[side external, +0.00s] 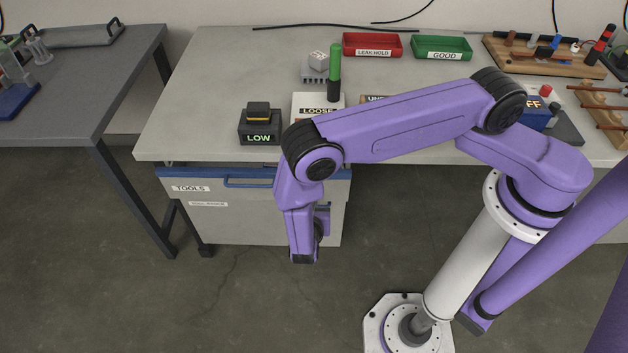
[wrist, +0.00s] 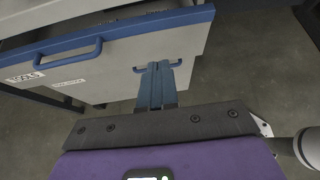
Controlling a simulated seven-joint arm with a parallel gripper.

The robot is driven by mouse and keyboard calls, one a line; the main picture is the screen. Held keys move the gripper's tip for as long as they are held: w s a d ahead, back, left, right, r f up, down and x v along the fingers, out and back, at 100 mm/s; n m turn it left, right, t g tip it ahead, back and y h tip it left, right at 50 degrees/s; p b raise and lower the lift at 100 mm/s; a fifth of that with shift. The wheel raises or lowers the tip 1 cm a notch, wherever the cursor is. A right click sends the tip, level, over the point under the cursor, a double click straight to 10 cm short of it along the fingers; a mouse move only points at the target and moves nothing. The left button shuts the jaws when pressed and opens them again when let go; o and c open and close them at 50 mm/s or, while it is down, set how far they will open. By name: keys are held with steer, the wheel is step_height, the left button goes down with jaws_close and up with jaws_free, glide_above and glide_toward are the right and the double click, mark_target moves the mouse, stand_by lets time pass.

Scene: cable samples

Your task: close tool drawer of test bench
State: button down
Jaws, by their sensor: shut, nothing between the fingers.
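The tool drawer (side external: 255,215) is a light grey front with a blue top edge and a TOOLS label, under the bench. Its front stands out a little from the bench edge; in the wrist view the drawer front (wrist: 130,52) has a dark gap behind its blue rim, so it is partly open. A blue bar handle (side external: 248,183) is at its upper left, and this handle (wrist: 68,50) also shows in the wrist view. My gripper (wrist: 157,66) has its blue fingers together and empty, pointing at the drawer front's right part. Whether they touch it I cannot tell.
The test bench top (side external: 225,75) carries a LOW box (side external: 259,125), a red tray (side external: 372,45) and a green tray (side external: 441,48). A darker table (side external: 95,85) stands at the left. The floor before the drawer is clear apart from my arm.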

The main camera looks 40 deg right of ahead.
steer(key=w+d+f+t+h, duration=0.1)
steer(key=w+d+f+t, duration=0.1)
steer(key=w+d+f, duration=0.2)
steer(key=shift+w+d, duration=1.75)
steer(key=shift+d, duration=0.2)
steer(key=shift+w+d, duration=0.1)
steer(key=w+d, duration=0.3)
steer(key=shift+w+d, duration=0.25)
